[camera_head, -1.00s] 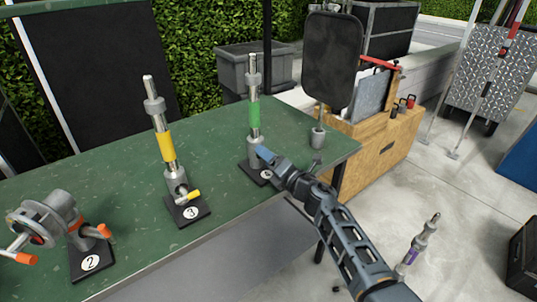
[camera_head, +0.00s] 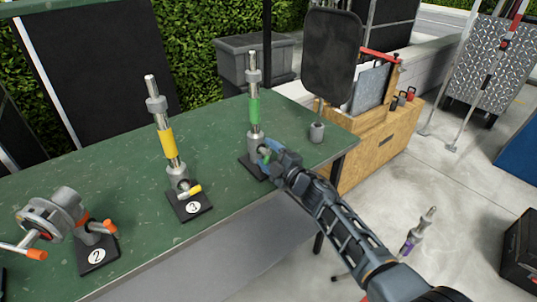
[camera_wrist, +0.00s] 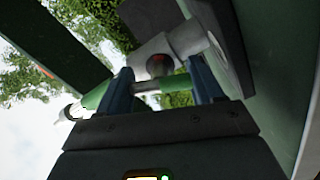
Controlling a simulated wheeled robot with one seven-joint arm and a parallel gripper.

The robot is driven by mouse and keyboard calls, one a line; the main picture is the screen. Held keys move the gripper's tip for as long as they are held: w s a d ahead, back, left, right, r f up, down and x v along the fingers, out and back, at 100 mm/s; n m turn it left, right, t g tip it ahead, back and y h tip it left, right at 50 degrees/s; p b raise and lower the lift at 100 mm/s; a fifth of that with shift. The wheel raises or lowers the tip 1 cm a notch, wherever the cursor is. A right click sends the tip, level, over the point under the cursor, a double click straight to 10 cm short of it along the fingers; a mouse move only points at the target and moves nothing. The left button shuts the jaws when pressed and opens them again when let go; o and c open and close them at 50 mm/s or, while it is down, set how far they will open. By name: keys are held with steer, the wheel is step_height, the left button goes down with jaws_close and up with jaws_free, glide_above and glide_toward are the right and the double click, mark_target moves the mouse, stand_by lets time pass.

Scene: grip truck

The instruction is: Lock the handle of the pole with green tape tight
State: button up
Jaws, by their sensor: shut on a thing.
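The pole with green tape (camera_head: 255,110) stands upright on a black base plate near the right end of the green table. My gripper (camera_head: 267,152) is at the lower part of this pole, on its right side. In the wrist view, my two fingers (camera_wrist: 163,88) are shut on the green handle (camera_wrist: 172,83), which passes between them beside the grey clamp body (camera_wrist: 165,45) with its round dark knob. In the head view, the gripper hides most of the handle and part of the base. I cannot tell how tight the handle is.
A pole with yellow tape (camera_head: 167,143) stands on plate 3 to the left. A grey clamp with orange handles (camera_head: 62,222) is on plate 2 at the front left. A wooden cabinet (camera_head: 385,140) is beyond the table.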

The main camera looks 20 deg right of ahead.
steer(key=m, duration=0.5)
steer(key=shift+m, duration=0.3)
steer(key=m, duration=0.5)
steer(key=shift+f, duration=0.15)
steer(key=shift+m, duration=0.3)
steer(key=o, duration=1)
steer(key=shift+v, duration=1.7)
steer(key=v, duration=0.4)
steer(key=shift+s, duration=0.25)
